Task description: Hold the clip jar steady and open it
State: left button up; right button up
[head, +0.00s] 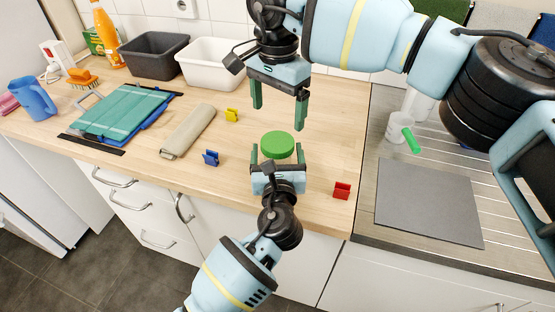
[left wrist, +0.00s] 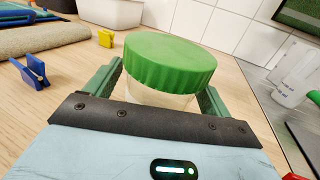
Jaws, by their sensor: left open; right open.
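The clip jar has a green lid (head: 277,145) and a pale, see-through body, and stands upright on the wooden counter. In the left wrist view its lid (left wrist: 170,62) and body (left wrist: 158,95) are close in front of the camera. My left gripper (head: 277,160) is open, with its green fingers on either side of the jar body, below the lid. I cannot tell whether they touch it. My right gripper (head: 279,112) is open and empty, pointing down above and behind the lid. Blue (head: 211,158), yellow (head: 232,115) and red (head: 342,190) clips stand on the counter around the jar.
A rolled beige cloth (head: 188,132), a teal folded item (head: 122,112), a dark bin (head: 153,50) and a white bin (head: 213,63) are to the left. A grey mat (head: 428,203) and clear cup (head: 396,128) are on the right. Counter around the jar is mostly free.

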pick_arm(q)
jog(key=shift+w, duration=0.35)
jog(key=shift+c, duration=0.4)
